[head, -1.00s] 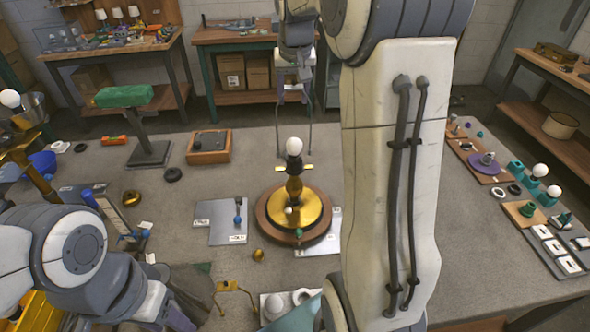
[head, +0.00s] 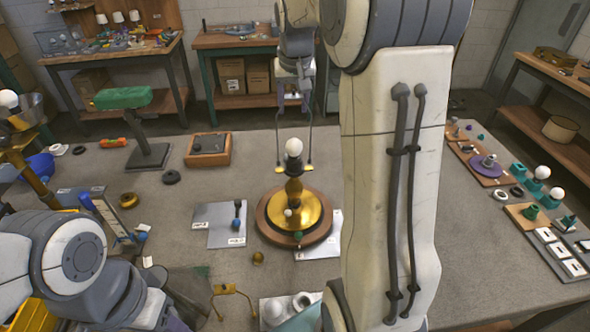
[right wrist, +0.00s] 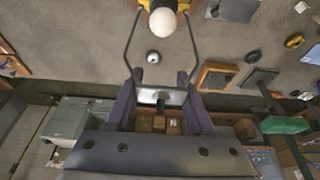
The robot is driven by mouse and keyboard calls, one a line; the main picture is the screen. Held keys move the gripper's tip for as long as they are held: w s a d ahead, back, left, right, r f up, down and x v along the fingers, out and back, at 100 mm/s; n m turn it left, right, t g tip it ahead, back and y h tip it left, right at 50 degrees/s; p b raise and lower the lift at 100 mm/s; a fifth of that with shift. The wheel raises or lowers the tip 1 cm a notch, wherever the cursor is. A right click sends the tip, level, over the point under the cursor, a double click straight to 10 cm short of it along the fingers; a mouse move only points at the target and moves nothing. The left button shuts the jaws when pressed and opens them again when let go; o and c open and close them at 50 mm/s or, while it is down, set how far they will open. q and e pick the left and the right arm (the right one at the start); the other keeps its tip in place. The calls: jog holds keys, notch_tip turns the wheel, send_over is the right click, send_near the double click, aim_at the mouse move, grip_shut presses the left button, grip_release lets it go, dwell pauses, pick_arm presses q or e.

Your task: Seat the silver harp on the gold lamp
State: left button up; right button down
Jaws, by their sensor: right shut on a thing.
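The silver harp (head: 311,132) is a thin wire loop held upright by its top in my right gripper (head: 293,98). Its two legs hang on either side of the white bulb (head: 293,147) of the gold lamp (head: 311,207). The lower leg ends are at the gold saddle arms (head: 280,169) below the bulb; I cannot tell whether they touch. In the right wrist view, the purple fingers (right wrist: 160,97) are shut on the harp's top, and the legs (right wrist: 130,48) run toward the yellow saddle arms. My left gripper is not in view; only its arm shows at lower left.
The lamp stands on a round wooden base (head: 265,220) on the grey table. A grey plate with small parts (head: 212,213) lies left of it. A wooden box (head: 208,149) and a green-topped stand (head: 148,155) are behind. My right arm hides the table right of the lamp.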

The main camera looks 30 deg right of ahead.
jog(key=shift+f+b, duration=0.5)
jog(key=shift+f, duration=0.5)
dwell(1.6)
jog(key=shift+c, duration=0.9)
grip_release()
